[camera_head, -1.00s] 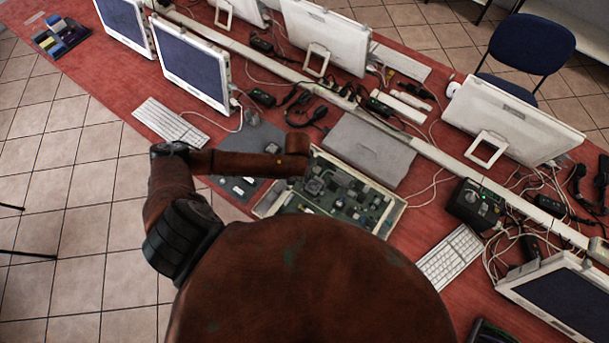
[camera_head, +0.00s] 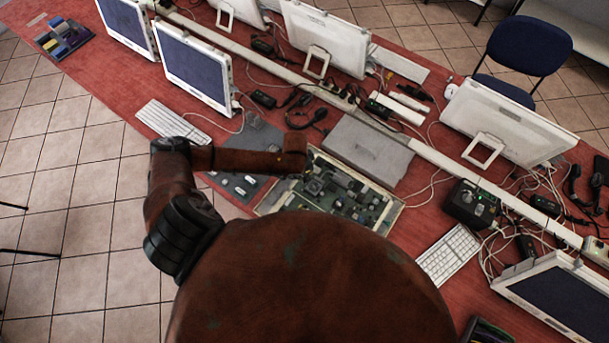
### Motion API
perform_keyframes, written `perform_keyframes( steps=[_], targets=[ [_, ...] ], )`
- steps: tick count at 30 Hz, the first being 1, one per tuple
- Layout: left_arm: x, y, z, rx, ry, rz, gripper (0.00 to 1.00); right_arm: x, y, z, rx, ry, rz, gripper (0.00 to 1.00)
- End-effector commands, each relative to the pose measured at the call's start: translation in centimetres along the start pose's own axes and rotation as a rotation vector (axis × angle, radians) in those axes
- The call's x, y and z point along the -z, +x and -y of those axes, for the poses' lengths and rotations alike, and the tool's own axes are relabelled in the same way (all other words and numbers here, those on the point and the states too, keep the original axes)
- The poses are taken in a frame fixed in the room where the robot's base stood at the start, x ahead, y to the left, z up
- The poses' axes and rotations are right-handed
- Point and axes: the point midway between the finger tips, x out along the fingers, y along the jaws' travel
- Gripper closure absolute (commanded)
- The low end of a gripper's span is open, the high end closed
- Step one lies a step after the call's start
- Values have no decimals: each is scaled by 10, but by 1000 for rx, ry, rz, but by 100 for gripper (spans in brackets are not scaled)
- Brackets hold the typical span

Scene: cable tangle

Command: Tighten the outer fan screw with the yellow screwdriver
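An open case with a green circuit board (camera_head: 350,204) lies on the red table in the middle of the view. A dark, roundish part that may be the fan (camera_head: 315,186) sits at the board's left. Screws are too small to make out. I cannot pick out a yellow screwdriver. My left arm reaches in from the left, and its last visible link ends above the board's upper left corner. My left gripper is hidden below that link. My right arm and gripper do not show. My own body covers the lower middle and the board's near edge.
A dark grey mat (camera_head: 262,137) with small parts lies left of the board. A closed grey laptop (camera_head: 368,150) lies behind it. A black box (camera_head: 473,204), a white keyboard (camera_head: 449,254) and loose cables are at right. Monitors line the table.

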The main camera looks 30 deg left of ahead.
Motion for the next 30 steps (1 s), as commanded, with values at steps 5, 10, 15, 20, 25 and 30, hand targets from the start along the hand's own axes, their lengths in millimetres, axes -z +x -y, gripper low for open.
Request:
perform_keyframes(
  steps=[5,10,15,20,25,30],
  targets=[
    [0,-1,1,-8,77,1,100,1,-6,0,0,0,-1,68],
    [0,0,1,-14,116,1,100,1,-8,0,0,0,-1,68],
    [0,0,1,-15,119,1,100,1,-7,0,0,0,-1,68],
    [0,0,1,-15,123,1,100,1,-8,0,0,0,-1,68],
    [0,-1,2,-21,188,1,100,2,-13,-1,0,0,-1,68],
    [1,-2,2,-34,282,1,100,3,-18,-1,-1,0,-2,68]
  ],
)
